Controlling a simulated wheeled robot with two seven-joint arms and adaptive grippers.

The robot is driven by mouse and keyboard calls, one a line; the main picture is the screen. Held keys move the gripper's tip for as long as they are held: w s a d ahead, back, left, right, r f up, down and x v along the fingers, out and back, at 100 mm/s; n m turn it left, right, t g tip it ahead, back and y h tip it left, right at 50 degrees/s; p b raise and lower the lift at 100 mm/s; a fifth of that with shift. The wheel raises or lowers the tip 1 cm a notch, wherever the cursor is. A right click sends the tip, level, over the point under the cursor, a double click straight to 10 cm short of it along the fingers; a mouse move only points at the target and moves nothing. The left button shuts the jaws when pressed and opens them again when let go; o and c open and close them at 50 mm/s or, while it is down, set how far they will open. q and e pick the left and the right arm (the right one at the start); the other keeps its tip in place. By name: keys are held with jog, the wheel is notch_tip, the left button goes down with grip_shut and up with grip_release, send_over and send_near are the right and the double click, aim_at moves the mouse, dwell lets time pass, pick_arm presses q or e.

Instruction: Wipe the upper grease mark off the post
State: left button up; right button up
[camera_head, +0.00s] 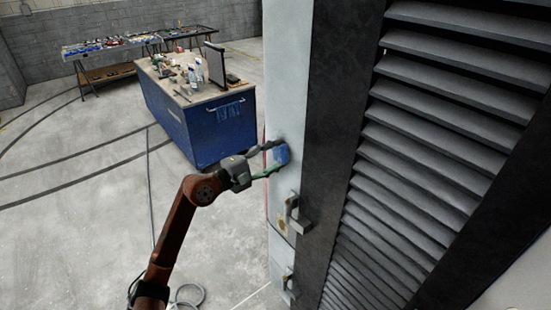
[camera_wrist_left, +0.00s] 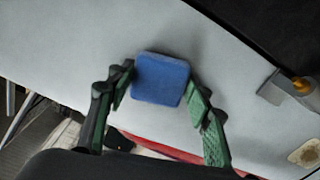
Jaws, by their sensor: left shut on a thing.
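The pale grey post (camera_head: 290,90) stands upright in the middle of the head view and fills much of the left wrist view (camera_wrist_left: 85,45). My left gripper (camera_head: 276,158) is shut on a blue sponge (camera_head: 282,154), also clear between its fingers in the left wrist view (camera_wrist_left: 160,79). The sponge is at the post's face, above a metal handle; whether it touches cannot be told. No upper grease mark shows; the sponge may cover it. A brownish patch (camera_head: 283,224) shows lower on the post, beside the handle. My right gripper is not in view.
A metal handle (camera_head: 294,210) juts from the post below the sponge, with another fitting (camera_head: 288,282) lower down. A louvred dark panel (camera_head: 430,130) lies right of the post. A blue workbench (camera_head: 215,125) stands behind; the floor at left is mostly open.

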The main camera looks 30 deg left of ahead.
aim_at(285, 142)
pick_arm(q)
jog(key=shift+w+r+p, duration=0.1)
jog(key=shift+r+p, duration=0.6)
jog(key=shift+r, duration=2.55)
jog(key=shift+f+b, duration=0.15)
jog(key=shift+b, duration=0.45)
notch_tip(285, 142, down, 3)
jog(key=b, duration=0.3)
jog(key=shift+r, duration=0.2)
jog(key=shift+f+b, duration=0.45)
jog(key=shift+b, duration=0.2)
notch_tip(285, 142, down, 3)
jog(key=b, duration=0.3)
jog(key=shift+f+b, duration=0.1)
jog(key=shift+b, duration=0.25)
notch_tip(285, 142, down, 3)
jog(key=b, duration=0.4)
jog(key=shift+f, duration=0.15)
